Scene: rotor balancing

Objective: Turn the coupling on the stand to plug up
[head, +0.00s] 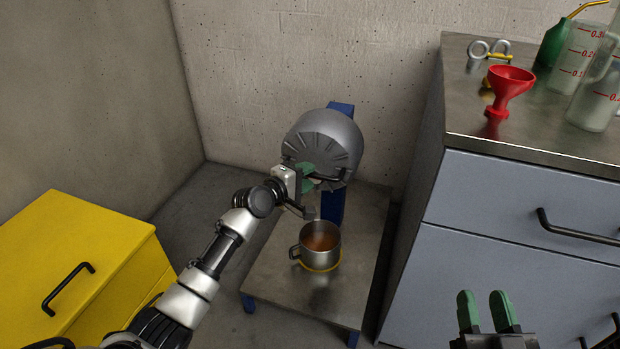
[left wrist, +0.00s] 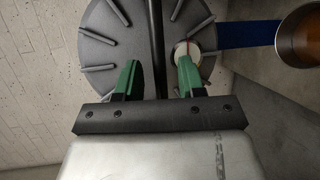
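The coupling (head: 325,140) is a grey round housing with radial ribs on its face, mounted on a blue stand (head: 333,205). In the left wrist view its ribbed face (left wrist: 105,52) fills the upper middle. A dark bar (left wrist: 157,40) crosses that face. A small pale round part with a reddish mark (left wrist: 186,48), possibly the plug, sits on the face, partly hidden by a finger. My left gripper (head: 307,179) is at the face; its green fingers (left wrist: 158,78) are apart, one on each side of the bar. My right gripper (head: 487,312) is open and empty at the lower right.
A metal mug (head: 321,243) of brown liquid stands on a yellow ring on the low metal table (head: 270,265), below the coupling. A yellow cabinet (head: 110,250) is at left. A grey-blue cabinet (head: 520,200) at right bears a red funnel (head: 510,82) and jugs.

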